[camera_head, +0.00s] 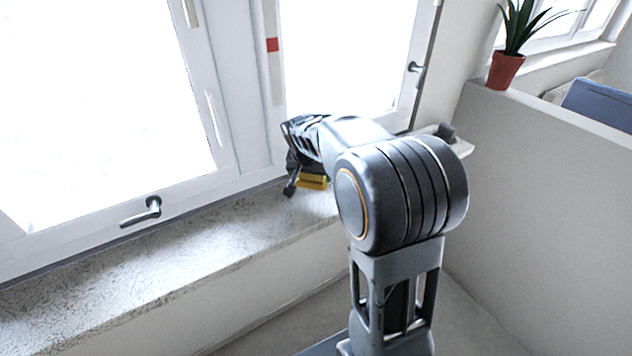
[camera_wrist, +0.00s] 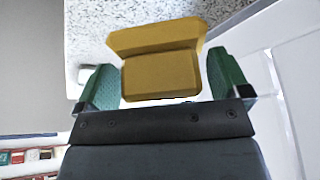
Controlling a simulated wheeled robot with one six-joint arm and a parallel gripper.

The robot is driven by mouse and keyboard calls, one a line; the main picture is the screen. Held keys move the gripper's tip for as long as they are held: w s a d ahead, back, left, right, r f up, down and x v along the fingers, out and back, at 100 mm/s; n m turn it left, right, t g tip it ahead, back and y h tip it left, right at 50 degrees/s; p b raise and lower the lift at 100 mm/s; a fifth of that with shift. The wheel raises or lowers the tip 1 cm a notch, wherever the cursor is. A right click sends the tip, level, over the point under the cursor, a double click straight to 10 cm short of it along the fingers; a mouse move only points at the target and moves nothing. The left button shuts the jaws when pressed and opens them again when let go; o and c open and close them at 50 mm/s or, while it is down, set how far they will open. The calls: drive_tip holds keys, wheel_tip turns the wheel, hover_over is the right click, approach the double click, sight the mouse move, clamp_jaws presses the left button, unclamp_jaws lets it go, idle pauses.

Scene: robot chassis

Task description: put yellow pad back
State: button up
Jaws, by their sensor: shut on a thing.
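The yellow pad (camera_wrist: 160,72) fills the middle of the wrist view, between the two green fingers of my gripper (camera_wrist: 162,84). The jaws are shut on it. In the head view the yellow pad (camera_head: 312,182) shows as a small yellow strip under my gripper (camera_head: 297,188), over the speckled window sill. I cannot tell whether the pad touches the sill. My arm hides part of the sill behind it.
The speckled sill (camera_head: 150,265) runs along the white windows, mostly bare on the left. A window handle (camera_head: 142,212) sticks out above it. A white partition (camera_head: 540,190) stands at right, with a red potted plant (camera_head: 505,70) on top. A small whitish object (camera_wrist: 86,74) lies on the sill.

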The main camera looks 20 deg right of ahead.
sight(316, 183)
drive_tip(key=shift+w+d+f, duration=0.2)
drive_tip(key=shift+d+f, duration=0.2)
drive_tip(key=shift+f, duration=0.15)
drive_tip(key=shift+w+d+f, duration=0.15)
drive_tip(key=shift+d+f, duration=0.25)
drive_tip(key=shift+f, duration=0.1)
drive_tip(key=x, duration=0.3)
drive_tip(key=shift+s+a+f, duration=0.1)
drive_tip(key=shift+s+f, duration=0.05)
drive_tip(key=shift+s, duration=0.15)
drive_tip(key=shift+f, duration=0.3)
drive_tip(key=shift+f, duration=0.2)
drive_tip(key=o, duration=0.5)
drive_tip(key=shift+r, duration=0.1)
drive_tip(key=shift+r, duration=0.1)
